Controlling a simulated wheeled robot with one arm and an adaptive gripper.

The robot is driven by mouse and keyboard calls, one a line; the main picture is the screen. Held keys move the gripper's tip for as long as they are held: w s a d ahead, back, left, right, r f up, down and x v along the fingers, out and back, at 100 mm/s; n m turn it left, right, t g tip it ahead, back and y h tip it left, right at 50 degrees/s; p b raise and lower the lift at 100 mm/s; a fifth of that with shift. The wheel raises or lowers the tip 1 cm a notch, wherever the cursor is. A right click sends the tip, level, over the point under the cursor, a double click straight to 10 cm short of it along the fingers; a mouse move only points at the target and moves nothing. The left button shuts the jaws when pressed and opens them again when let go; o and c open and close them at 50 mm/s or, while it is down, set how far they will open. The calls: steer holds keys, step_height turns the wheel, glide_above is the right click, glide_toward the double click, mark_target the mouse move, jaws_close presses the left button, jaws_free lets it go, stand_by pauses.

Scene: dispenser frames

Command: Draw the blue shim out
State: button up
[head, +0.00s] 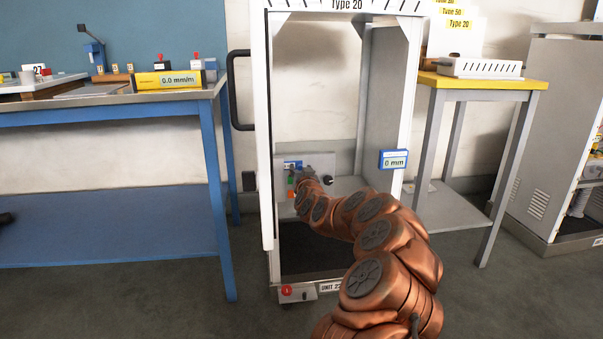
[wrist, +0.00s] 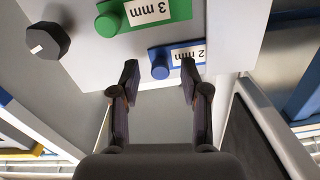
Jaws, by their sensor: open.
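The blue shim (wrist: 177,60) is a small blue tab marked "2 mm" with a round blue knob at one end. It is set in a grey panel inside the frame and shows upside down in the wrist view. In the head view the blue shim (head: 292,164) shows small at the top of the panel. My gripper (wrist: 159,80) is open and empty. Its fingertips stand on either side of the blue knob, just short of it or level with it; the exact depth I cannot tell. In the head view my gripper (head: 301,176) reaches into the frame, partly hidden by my wrist.
A green shim (wrist: 145,14) marked "3 mm" sits beside the blue one. A black knob (wrist: 47,40) stands out from the panel. White frame posts (head: 265,130) enclose the opening on both sides. A blue "0 mm" display (head: 394,160) hangs on the right post.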

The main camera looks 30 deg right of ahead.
steer(key=shift+w, duration=0.15)
steer(key=shift+d, duration=0.1)
jaws_close()
stand_by(0.3)
